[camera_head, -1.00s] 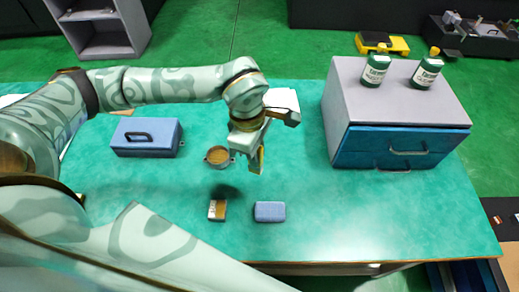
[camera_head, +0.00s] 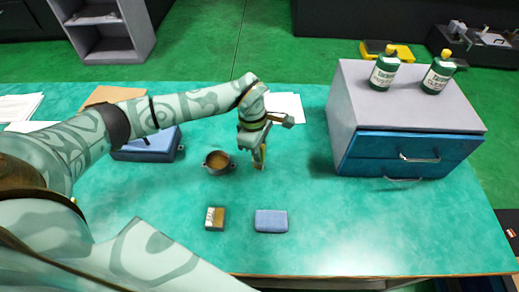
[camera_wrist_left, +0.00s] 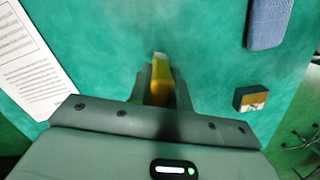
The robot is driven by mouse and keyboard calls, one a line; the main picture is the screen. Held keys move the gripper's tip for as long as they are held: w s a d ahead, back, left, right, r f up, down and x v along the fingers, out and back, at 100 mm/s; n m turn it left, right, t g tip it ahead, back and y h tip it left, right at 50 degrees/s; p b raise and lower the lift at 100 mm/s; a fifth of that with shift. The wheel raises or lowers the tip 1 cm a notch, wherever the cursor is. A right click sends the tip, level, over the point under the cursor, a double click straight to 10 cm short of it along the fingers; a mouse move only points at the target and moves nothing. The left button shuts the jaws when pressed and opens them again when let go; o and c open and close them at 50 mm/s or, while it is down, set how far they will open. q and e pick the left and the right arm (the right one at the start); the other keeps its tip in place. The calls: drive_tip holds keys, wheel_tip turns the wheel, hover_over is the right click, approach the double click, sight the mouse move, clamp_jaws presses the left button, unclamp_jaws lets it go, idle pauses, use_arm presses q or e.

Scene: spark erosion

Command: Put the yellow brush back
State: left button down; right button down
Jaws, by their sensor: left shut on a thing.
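The yellow brush (camera_head: 261,154) is between the fingers of my left gripper (camera_head: 258,160), which is shut on it. The brush points downward over the middle of the green table, just right of the round metal cup (camera_head: 217,162) with brown contents. In the left wrist view the brush (camera_wrist_left: 160,82) shows its yellow body and a pale tip between the fingers of my left gripper (camera_wrist_left: 159,88). I cannot tell whether the tip touches the table. My right gripper is out of view.
A small brown-and-white box (camera_head: 215,219) and a blue block (camera_head: 271,221) lie near the front edge. A grey cabinet (camera_head: 405,105) with blue drawers stands right, bearing two green bottles (camera_head: 385,68). White paper (camera_head: 287,106) lies behind the gripper.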

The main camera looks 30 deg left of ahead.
use_arm(q)
drive_tip(key=shift+f, duration=0.1)
drive_tip(key=c, duration=1.3)
unclamp_jaws()
drive_tip(key=r+p, duration=0.1)
drive_tip(key=r, duration=0.3)
drive_tip(key=a+r, duration=0.1)
drive_tip(key=r, duration=0.3)
drive_tip(key=r+p, duration=0.1)
drive_tip(key=r, duration=0.3)
drive_tip(key=shift+s+a+r+p, duration=0.1)
drive_tip(key=shift+a+p, duration=0.2)
